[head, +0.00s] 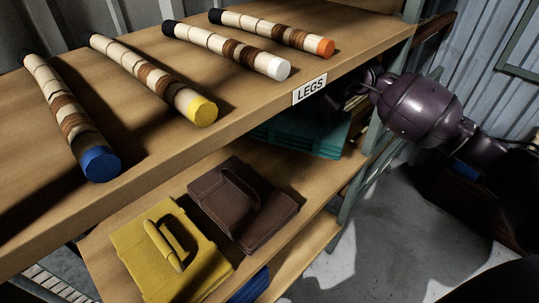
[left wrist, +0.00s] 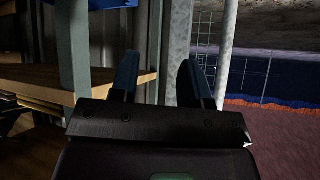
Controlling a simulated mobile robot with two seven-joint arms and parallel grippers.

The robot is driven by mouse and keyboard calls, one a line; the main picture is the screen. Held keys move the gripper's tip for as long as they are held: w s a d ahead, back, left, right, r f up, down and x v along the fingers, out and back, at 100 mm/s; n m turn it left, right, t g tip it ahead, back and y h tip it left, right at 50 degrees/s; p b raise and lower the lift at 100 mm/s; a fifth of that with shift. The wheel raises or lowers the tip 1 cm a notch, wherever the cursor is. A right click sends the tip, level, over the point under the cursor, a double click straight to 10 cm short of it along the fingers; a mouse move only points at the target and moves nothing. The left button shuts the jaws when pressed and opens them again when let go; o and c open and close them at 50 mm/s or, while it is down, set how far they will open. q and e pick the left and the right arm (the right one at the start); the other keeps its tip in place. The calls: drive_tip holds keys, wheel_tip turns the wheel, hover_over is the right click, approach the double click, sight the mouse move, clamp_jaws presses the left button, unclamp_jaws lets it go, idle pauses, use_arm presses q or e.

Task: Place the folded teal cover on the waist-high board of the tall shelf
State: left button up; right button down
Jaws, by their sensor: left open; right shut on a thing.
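The folded teal cover (head: 318,137) is in the head view, under the right part of the upper board, its top partly hidden by that board's edge. My right gripper (head: 350,97) reaches in from the right and is shut on the cover; its fingers are dark and partly hidden. The cover is over the right part of the lower board (head: 318,222) of the tall shelf; I cannot tell whether it touches the board. My left gripper (left wrist: 160,75) is open and empty in the left wrist view.
A brown folded cover (head: 222,212) and a yellow one (head: 160,268) lie left of the teal cover. Several banded rattan legs lie on the upper board (head: 150,105), labelled LEGS (head: 310,89). A shelf post (head: 372,150) stands close to my right arm.

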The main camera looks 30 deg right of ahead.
sight(307, 119)
wheel_tip(307, 119, down, 5)
drive_tip(key=shift+r+b, duration=0.1)
drive_tip(key=shift+b, duration=0.45)
drive_tip(key=shift+f, duration=0.5)
wheel_tip(307, 119, down, 4)
drive_tip(key=shift+r+b, duration=0.1)
drive_tip(key=shift+b, duration=0.45)
drive_tip(key=shift+f, duration=0.3)
drive_tip(key=shift+r, duration=0.15)
use_arm(q)
drive_tip(key=shift+s+d+f, duration=0.1)
drive_tip(key=shift+f, duration=0.5)
drive_tip(key=shift+s+f, duration=0.15)
drive_tip(key=shift+s, duration=0.05)
use_arm(e)
drive_tip(key=c, duration=1.1)
unclamp_jaws()
drive_tip(key=shift+o, duration=0.2)
